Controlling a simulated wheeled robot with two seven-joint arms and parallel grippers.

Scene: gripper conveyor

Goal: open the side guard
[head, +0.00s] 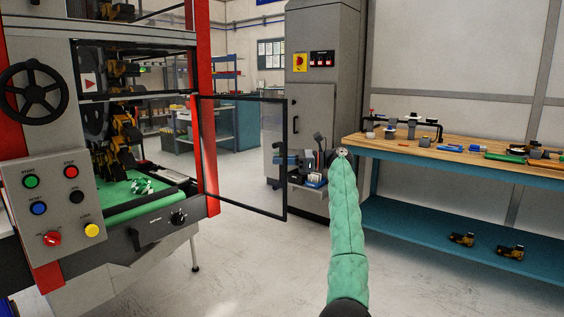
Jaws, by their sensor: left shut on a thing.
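The side guard (244,98) is a clear panel in a black frame on the red-framed machine at the left. It stands swung out from the red post, with its free edge towards the middle of the view. My right gripper is not in view.
A control panel (50,215) with buttons and a black handwheel (33,92) are on the machine. A green conveyor belt (150,203) runs inside. A grey cabinet (313,100) stands behind the guard. A workbench (470,157) with tools is at the right. The floor between is clear.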

